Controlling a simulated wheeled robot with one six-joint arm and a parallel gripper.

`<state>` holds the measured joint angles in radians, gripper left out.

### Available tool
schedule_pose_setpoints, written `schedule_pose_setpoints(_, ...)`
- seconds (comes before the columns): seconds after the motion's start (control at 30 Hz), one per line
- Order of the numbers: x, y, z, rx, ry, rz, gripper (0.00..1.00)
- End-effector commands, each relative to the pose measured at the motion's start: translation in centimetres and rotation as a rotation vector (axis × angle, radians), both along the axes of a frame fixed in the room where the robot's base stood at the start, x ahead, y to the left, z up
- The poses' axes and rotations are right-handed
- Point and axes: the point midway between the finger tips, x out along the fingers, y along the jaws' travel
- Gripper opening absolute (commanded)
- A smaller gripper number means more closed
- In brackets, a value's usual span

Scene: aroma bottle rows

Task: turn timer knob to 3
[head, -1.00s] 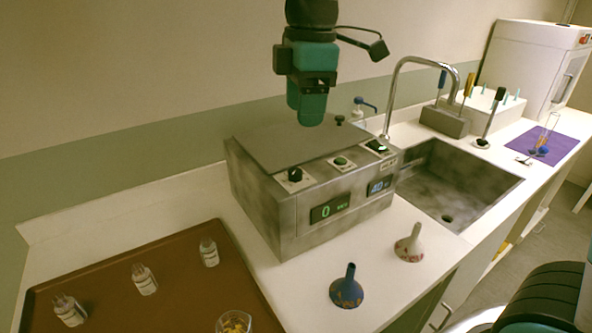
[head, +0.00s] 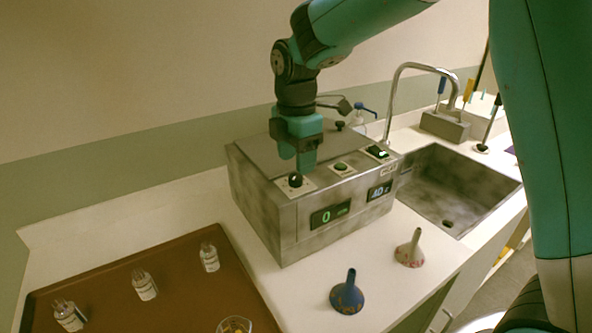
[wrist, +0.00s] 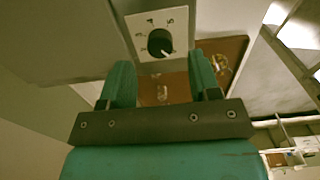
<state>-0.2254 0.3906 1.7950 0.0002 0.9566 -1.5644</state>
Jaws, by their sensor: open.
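The timer knob (head: 295,180) is a small black dial at the front left of the grey machine's (head: 257,207) top. In the wrist view the knob (wrist: 160,43) sits on a white plate (wrist: 148,20) with printed numbers, and its white pointer line aims to the lower right. The green display (head: 328,215) below it on the front face reads 0. My gripper (head: 304,172) is above and just beside the knob, pointing down. In the wrist view its fingers (wrist: 162,80) are apart with nothing between them, and the knob shows beyond their tips.
A green button (head: 341,166) and a lit switch (head: 379,152) share the machine's top edge. A second display (head: 379,190) reads 40. A brown tray (head: 190,290) with small bottles lies left; two funnels (head: 347,293) stand in front; a sink (head: 450,185) is right.

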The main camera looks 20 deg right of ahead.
Motion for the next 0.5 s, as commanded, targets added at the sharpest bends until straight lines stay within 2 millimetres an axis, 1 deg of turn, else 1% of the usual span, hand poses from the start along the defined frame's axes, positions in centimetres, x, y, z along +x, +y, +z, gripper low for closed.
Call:
schedule_pose_setpoints(0.03, -0.1, 0.0, -0.9, -0.001, 0.004, 0.000, 0.57)
schedule_pose_setpoints(0.1, -0.1, 0.0, -1.9, -0.001, 0.003, 0.000, 0.57)
schedule_pose_setpoints(0.2, 0.0, 0.0, -3.1, 0.000, 0.002, 0.000, 0.57)
schedule_pose_setpoints(0.33, 0.0, 0.0, -3.8, 0.000, 0.000, 0.000, 0.57)
schedule_pose_setpoints(0.5, 0.0, 0.0, -4.0, 0.000, -0.001, 0.000, 0.57)
